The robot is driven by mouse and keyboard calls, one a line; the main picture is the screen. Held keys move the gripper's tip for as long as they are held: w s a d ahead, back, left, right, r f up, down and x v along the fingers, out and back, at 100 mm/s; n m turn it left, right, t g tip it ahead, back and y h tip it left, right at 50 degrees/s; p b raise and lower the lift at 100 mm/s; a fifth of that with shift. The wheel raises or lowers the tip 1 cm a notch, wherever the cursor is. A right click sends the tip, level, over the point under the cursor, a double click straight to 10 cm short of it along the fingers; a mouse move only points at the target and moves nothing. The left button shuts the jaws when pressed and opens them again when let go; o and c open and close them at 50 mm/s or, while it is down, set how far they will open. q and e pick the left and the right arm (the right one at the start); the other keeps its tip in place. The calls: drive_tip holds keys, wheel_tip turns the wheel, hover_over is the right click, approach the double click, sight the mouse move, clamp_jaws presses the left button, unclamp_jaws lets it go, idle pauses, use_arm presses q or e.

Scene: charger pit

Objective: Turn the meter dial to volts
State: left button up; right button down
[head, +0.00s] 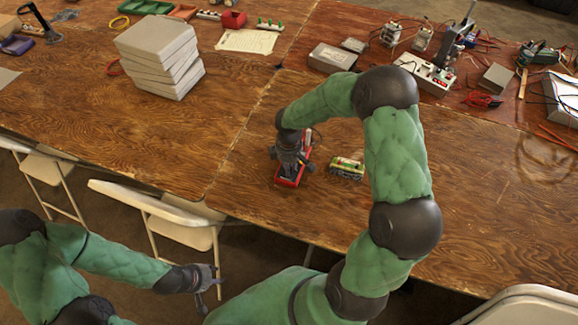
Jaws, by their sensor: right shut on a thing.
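A red meter (289,181) with a dark face lies on the wooden table near its front edge. My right gripper (291,167) comes down on it from above and is shut on its dial. The dial and its pointer are hidden under the fingers, so its setting cannot be read. My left gripper (209,287) is low in front of the table, away from the meter. Its fingers are apart, with nothing seen between them.
A small green and yellow device (346,168) lies just right of the meter. A stack of pale boxes (160,57) stands at the back left. Electrical gear, including a power strip (425,72), fills the back right. Folding chairs (165,212) stand along the front edge.

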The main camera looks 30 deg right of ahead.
drive_tip(key=m+b, duration=0.1)
drive_tip(key=m, duration=0.3)
drive_tip(key=shift+m, duration=0.3)
drive_tip(key=shift+m+b, duration=0.5)
drive_tip(key=shift+m, duration=1.4)
drive_tip(key=c, duration=1)
unclamp_jaws()
drive_tip(key=shift+c, duration=0.2)
wheel_tip(320, 180, up, 12)
